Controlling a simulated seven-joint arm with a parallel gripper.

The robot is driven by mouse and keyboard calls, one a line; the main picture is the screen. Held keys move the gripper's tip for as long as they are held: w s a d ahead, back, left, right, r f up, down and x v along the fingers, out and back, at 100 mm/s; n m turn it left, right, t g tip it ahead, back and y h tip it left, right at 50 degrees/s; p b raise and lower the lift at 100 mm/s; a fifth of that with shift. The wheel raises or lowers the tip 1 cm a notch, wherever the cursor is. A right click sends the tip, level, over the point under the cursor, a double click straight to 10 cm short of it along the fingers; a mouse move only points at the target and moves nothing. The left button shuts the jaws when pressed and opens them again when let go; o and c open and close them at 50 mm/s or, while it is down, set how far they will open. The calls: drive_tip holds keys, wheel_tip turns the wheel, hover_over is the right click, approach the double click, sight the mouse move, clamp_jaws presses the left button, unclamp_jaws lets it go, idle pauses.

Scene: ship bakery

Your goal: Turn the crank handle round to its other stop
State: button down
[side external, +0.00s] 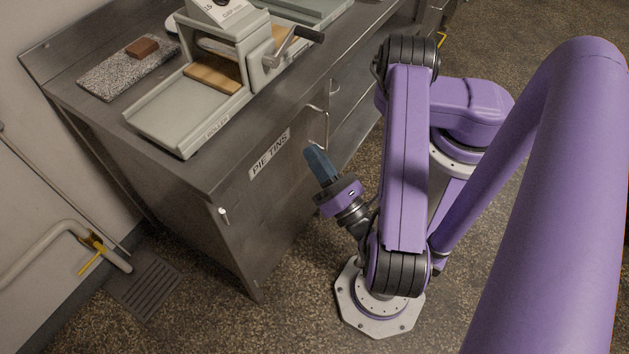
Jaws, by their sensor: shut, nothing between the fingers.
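The crank handle (290,46) is on the right side of the grey roller machine (226,45), which stands on the steel counter. Its metal arm slants up to the right and ends in a dark grip (309,34). My gripper (309,151) is shut and empty. Its blue-grey fingers point up and left in front of the cabinet, below the counter top and well below the crank handle. It is apart from the crank handle.
A speckled slab (110,77) bearing a brown block (142,47) lies left of the roller. The air between gripper and crank looks clear.

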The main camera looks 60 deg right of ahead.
wheel_tip(320, 180, down, 8)
drive_tip(key=m+g+h, duration=0.4)
drive_tip(key=m+g, duration=0.1)
drive_tip(key=g, duration=0.5)
drive_tip(key=shift+w+a+m+h, duration=0.2)
drive_tip(key=shift+m+h, duration=0.1)
drive_tip(key=shift+m, duration=0.1)
drive_tip(key=w+a+r+n+g, duration=0.3)
drive_tip(key=w+a+r+g, duration=0.15)
drive_tip(key=r, duration=0.25)
drive_tip(key=w+d+r+n+g+y, duration=0.1)
drive_tip(key=w+r+n+g, duration=0.3)
drive_tip(key=r, duration=0.4)
wheel_tip(320, 180, up, 19)
drive_tip(key=n+g+y, duration=0.4)
drive_tip(key=n+y, duration=0.1)
drive_tip(key=n, duration=0.4)
hover_over(309, 33)
drive_tip(key=a, duration=0.9)
drive_tip(key=shift+t, duration=0.25)
drive_tip(key=x, duration=1.3)
drive_tip(key=shift+d+f, duration=0.15)
drive_tip(key=shift+f, duration=0.1)
